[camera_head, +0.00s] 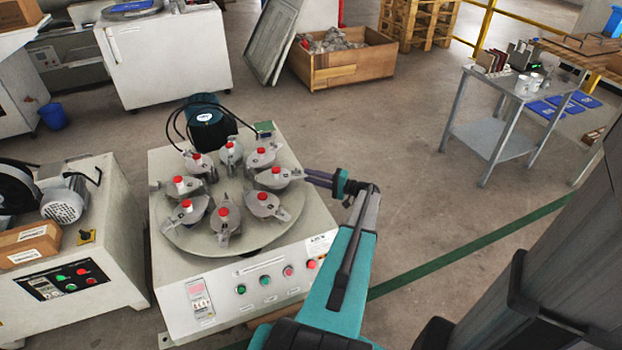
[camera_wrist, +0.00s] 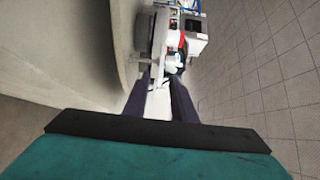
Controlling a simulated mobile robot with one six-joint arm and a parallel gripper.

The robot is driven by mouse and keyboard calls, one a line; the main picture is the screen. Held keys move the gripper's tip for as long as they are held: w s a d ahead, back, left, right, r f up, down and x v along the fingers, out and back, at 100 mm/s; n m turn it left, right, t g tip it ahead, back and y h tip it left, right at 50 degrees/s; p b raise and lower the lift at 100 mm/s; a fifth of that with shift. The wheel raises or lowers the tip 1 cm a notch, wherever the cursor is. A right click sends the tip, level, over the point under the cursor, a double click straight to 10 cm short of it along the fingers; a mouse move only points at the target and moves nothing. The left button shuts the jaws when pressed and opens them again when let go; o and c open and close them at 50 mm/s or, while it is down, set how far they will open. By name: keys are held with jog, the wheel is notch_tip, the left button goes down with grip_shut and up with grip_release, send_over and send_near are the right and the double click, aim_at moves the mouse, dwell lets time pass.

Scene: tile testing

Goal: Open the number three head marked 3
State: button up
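Several grey metal heads with red knobs stand in a ring on the round plate (camera_head: 178,236) of a white machine. The head nearest my gripper (camera_head: 277,177) is at the plate's right side. No number can be read on any head, so I cannot tell which is marked 3. My gripper (camera_head: 318,178) reaches in from the right, with its tips close to that head's right end. In the wrist view, the two dark fingers (camera_wrist: 162,84) are apart, with a pale head part with a red knob (camera_wrist: 181,41) just beyond them. Contact cannot be told.
The machine's front has a button panel (camera_head: 265,281). A dark teal motor (camera_head: 209,130) with cables stands behind the plate. Another machine (camera_head: 75,255) is at the left. A metal table (camera_head: 505,125) and a wooden crate (camera_head: 340,68) stand farther off. Floor right of the machine is clear.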

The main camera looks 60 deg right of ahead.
jog(key=shift+w, duration=0.25)
grip_shut()
dwell(1.3)
